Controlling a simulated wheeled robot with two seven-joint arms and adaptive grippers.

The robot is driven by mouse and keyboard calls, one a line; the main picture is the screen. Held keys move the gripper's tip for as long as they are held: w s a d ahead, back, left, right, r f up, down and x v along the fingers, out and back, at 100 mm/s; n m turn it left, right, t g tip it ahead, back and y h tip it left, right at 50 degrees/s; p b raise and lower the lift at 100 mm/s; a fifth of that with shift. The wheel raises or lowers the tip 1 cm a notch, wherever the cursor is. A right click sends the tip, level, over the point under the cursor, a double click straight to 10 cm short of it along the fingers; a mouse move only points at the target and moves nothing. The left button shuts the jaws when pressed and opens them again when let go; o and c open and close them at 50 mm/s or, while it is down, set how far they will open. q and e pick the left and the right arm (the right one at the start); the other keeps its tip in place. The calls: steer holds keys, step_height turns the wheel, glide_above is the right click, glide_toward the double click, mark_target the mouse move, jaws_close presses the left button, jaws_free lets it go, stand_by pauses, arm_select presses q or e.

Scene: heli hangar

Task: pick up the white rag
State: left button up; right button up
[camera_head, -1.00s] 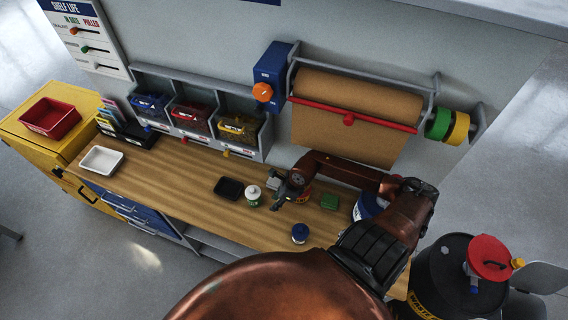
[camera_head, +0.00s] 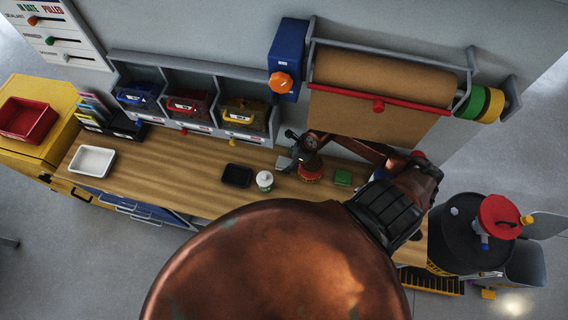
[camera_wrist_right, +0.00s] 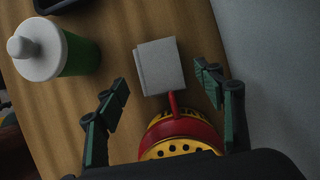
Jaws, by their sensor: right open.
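The white rag is a small folded pale square on the wooden bench, in the middle of the right wrist view (camera_wrist_right: 160,66). In the head view it shows as a small grey-white patch (camera_head: 283,162) just left of my right gripper (camera_head: 295,150). In the wrist view the right gripper (camera_wrist_right: 163,80) is open, with one green-padded finger on each side of the rag's near part. Nothing is held. Whether the fingers touch the rag or hover above it, I cannot tell. My left gripper is not in view.
A red-and-yellow can (camera_wrist_right: 180,135) stands close to the rag, between the fingers' bases.

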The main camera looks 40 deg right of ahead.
mark_target(285, 164)
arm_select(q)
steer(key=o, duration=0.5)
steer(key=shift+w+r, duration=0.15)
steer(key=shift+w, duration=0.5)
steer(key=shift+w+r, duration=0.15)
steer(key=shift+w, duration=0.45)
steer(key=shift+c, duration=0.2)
arm_select(e)
steer(key=shift+x, duration=1.1)
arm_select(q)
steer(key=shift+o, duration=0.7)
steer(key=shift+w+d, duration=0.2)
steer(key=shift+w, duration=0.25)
arm_select(e)
steer(key=shift+w, duration=0.1)
steer(key=shift+c, duration=1.4)
steer(key=c, duration=0.9)
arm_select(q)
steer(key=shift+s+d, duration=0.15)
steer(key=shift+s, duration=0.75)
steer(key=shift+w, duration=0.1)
